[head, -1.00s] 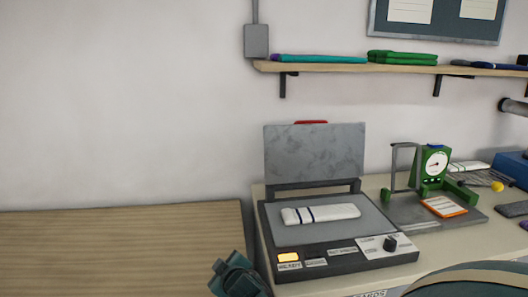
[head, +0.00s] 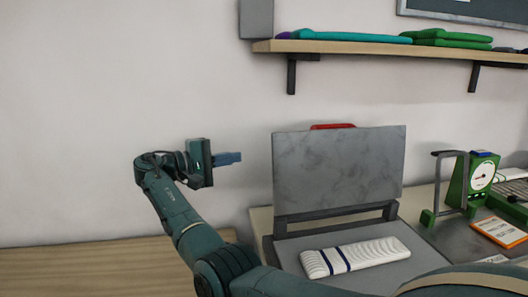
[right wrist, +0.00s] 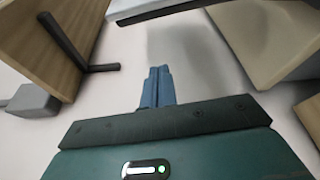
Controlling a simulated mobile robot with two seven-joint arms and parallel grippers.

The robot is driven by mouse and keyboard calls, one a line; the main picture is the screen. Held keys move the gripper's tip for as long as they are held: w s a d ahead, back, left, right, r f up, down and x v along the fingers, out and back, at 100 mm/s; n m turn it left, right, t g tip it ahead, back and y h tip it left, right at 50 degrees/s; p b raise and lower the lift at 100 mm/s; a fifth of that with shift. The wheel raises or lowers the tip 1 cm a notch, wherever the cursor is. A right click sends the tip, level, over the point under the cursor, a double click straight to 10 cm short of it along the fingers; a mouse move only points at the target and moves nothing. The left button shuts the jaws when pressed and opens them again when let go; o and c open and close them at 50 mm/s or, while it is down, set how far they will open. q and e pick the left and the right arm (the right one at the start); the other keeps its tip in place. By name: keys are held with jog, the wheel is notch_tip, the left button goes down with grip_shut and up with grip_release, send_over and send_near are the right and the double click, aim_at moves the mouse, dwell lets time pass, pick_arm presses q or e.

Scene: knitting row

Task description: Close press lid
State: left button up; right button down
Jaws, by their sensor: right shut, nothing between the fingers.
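The press (head: 290,251) stands on the desk with its grey lid (head: 340,170) raised upright at the back; a red handle (head: 333,126) shows on the lid's top edge. A white knitted piece with dark blue stripes (head: 355,256) lies flat on the press bed. My right gripper (head: 238,157) is shut and empty, in the air left of the lid and apart from it, fingers pointing right towards the lid's side. Its closed blue fingers also show in the right wrist view (right wrist: 158,86). The press's front panel is out of frame. My left gripper is not in view.
A wooden shelf (head: 350,47) with folded textiles and black brackets hangs above the lid. A grey wall box (head: 256,18) is above my right gripper. A green dial device (head: 472,185) stands right of the press. A wooden tabletop (head: 80,258) at left is clear.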

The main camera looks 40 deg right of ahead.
pick_arm(q)
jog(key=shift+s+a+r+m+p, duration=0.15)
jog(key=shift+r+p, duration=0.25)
jog(key=shift+p, duration=0.45)
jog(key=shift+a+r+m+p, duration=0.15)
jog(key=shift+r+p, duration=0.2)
jog(key=shift+p, duration=0.45)
pick_arm(e)
jog(key=s+d, duration=0.5)
jog(key=d, duration=0.2)
jog(key=shift+d+r, duration=0.2)
jog(key=shift+d, duration=0.2)
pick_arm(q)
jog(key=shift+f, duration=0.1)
